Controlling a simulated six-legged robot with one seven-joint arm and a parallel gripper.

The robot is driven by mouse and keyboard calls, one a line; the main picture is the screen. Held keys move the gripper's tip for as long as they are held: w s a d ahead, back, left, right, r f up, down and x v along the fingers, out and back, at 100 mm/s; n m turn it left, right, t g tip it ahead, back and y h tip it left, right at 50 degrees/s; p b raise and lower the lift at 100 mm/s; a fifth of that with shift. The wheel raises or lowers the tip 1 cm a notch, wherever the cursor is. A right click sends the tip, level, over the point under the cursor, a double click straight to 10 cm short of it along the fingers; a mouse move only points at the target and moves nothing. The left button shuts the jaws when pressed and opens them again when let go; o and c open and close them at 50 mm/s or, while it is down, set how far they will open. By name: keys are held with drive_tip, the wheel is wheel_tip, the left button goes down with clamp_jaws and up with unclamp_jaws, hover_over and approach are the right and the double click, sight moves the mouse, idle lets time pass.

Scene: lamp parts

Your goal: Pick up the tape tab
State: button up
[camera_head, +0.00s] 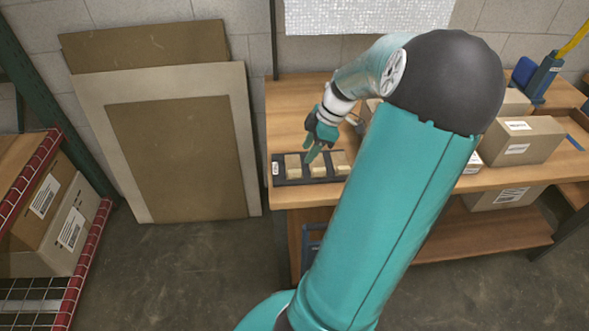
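My gripper (314,154), teal and white, points down over a dark tray (279,180) at the left front of the wooden workbench. The tray has a white label at its left end and holds three tan block-like pieces: a left one (293,167), a middle one (318,170) and a right one (340,163). My gripper is just above or at the middle piece and partly covers it. I cannot tell whether they touch. Its fingers are too small to show whether they are apart. No piece is clearly recognisable as the tape tab.
My teal arm hides much of the workbench (287,100). Cardboard boxes (522,140) stand on its right side, near a blue tool (541,78) with a yellow handle. Large panels (160,150) lean on the wall. A red-edged rack (75,255) with boxes stands at left.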

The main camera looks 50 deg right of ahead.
sight(295, 171)
drive_tip(key=x, duration=0.8)
drive_tip(key=shift+w+a+f, duration=0.15)
drive_tip(key=shift+a, duration=0.1)
clamp_jaws()
